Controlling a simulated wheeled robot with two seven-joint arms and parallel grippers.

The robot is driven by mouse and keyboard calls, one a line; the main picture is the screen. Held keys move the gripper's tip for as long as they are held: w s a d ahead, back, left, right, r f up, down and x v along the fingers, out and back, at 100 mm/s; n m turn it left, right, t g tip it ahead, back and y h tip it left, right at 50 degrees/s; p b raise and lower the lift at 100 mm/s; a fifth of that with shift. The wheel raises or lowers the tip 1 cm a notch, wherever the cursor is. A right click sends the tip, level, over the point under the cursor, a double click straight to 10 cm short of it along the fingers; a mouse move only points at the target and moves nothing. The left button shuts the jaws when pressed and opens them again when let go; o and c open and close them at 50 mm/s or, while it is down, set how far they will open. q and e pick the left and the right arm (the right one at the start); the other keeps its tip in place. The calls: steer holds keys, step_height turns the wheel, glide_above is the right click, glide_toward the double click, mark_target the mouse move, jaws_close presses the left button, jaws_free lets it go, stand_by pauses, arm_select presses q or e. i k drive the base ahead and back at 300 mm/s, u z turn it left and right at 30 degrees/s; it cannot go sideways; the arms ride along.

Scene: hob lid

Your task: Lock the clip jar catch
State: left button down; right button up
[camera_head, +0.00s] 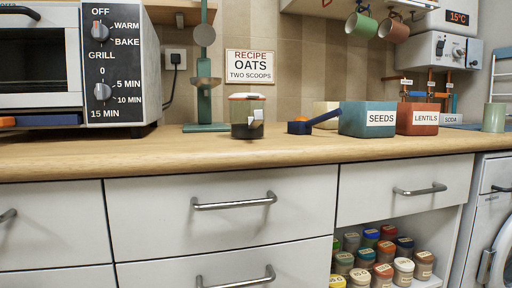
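The clip jar (241,130) stands upright on the wooden counter, a little left of the picture's middle. It is a small, dark see-through jar with a pale lid and a thin reddish line near the top. A light grey catch (254,117) shows on its front, facing me and to the right of its middle. The jar is too small in the picture to tell whether the catch is locked. Neither of my grippers shows in this view, and nothing is touching the jar.
A green scale-like stand (204,100) is close behind the jar, left. To its right are a blue scoop (300,127), a SEEDS box (353,120) and a LENTILS box (405,119). A toaster oven (130,60) fills the left. Counter (200,158) in front is clear.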

mark_target(254, 123)
steer(key=u, duration=0.6)
steer(key=k, duration=1.35)
steer(key=u, duration=1.1)
steer(key=i, duration=1.35)
steer(key=z, duration=0.85)
steer(key=i, duration=0.4)
steer(key=z, duration=0.5)
